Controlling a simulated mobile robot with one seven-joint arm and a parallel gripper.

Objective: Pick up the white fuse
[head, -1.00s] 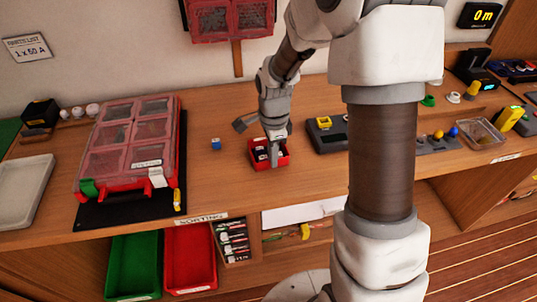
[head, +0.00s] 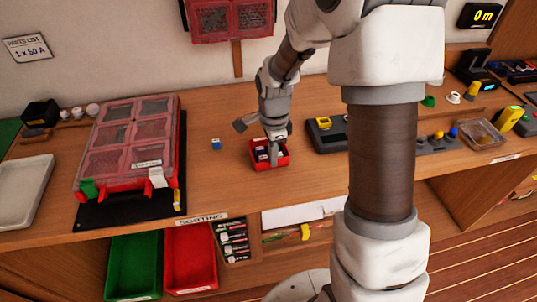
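A small red bin (head: 284,161) stands on the workbench near its front edge and holds a few small white and dark pieces. A whitish piece (head: 263,154) shows in its left part, but it is too small to tell whether it is the white fuse. My gripper (head: 273,158) points down into the bin, with its fingertips among the pieces. The fingers hide part of the contents, and whether they are apart or closed on something cannot be made out. A small blue piece with a pale top (head: 216,144) lies on the bench, left of the bin.
A red-framed compartment case (head: 128,140) lies on a black mat at left. A dark grey device with a yellow part (head: 325,134) stands close right of the bin. Green (head: 133,265) and red (head: 190,259) trays sit below the bench edge. Bench between case and bin is mostly clear.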

